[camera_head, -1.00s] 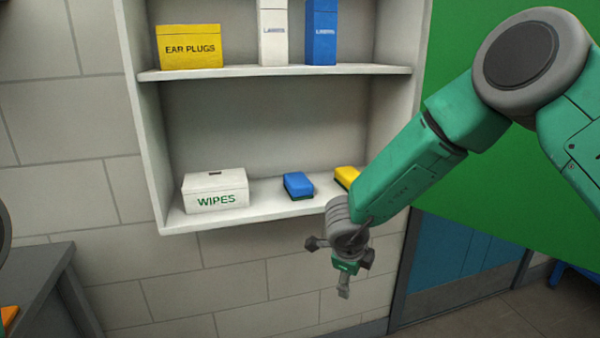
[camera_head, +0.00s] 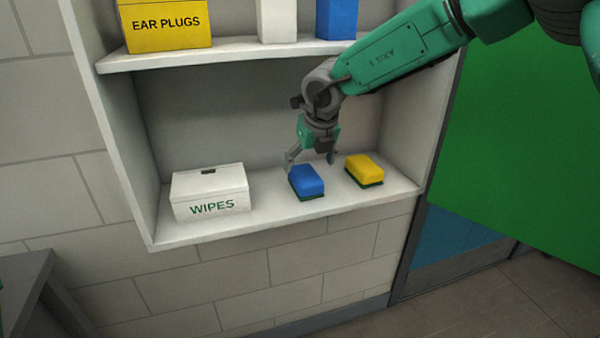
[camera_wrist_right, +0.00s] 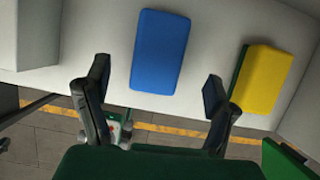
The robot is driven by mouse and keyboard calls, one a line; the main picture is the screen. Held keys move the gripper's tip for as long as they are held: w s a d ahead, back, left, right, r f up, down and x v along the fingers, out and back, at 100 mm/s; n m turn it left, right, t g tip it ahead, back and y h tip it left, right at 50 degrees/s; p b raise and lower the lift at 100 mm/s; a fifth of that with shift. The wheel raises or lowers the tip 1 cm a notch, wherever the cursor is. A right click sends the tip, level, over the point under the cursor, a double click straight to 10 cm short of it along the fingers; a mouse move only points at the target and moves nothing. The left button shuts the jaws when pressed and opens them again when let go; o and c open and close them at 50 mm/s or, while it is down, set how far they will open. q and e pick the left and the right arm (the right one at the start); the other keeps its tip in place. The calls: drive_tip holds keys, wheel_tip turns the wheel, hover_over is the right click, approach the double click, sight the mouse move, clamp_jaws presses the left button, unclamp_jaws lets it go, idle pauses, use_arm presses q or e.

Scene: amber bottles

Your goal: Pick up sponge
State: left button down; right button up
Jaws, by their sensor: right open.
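A blue sponge (camera_head: 306,181) with a dark green underside lies on the lower shelf (camera_head: 270,212). A yellow sponge (camera_head: 364,168) with a green underside lies to its right. My right gripper (camera_head: 310,160) is open and points down just above and behind the blue sponge. In the right wrist view, the blue sponge (camera_wrist_right: 160,50) shows beyond and between the two spread fingers (camera_wrist_right: 156,88), with nothing held. The yellow sponge (camera_wrist_right: 262,80) shows there to the right, close to the right finger in the picture. My left gripper does not show.
A white WIPES box (camera_head: 211,192) stands left of the blue sponge on the same shelf. The upper shelf (camera_head: 240,52) above holds a yellow EAR PLUGS box (camera_head: 166,26) and white and blue boxes. The cabinet's side wall (camera_head: 422,125) bounds the right.

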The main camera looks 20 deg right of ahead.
sight(307, 175)
drive_tip(key=shift+w+a+f, duration=0.15)
drive_tip(key=shift+f, duration=0.65)
drive_tip(key=x, duration=0.5)
drive_tip(key=shift+w+f+p, duration=0.15)
drive_tip(key=shift+f+p, duration=0.05)
drive_tip(key=shift+p, duration=0.2)
drive_tip(key=shift+r, duration=0.1)
drive_tip(key=shift+c, duration=0.8)
drive_tip(key=c, duration=0.9)
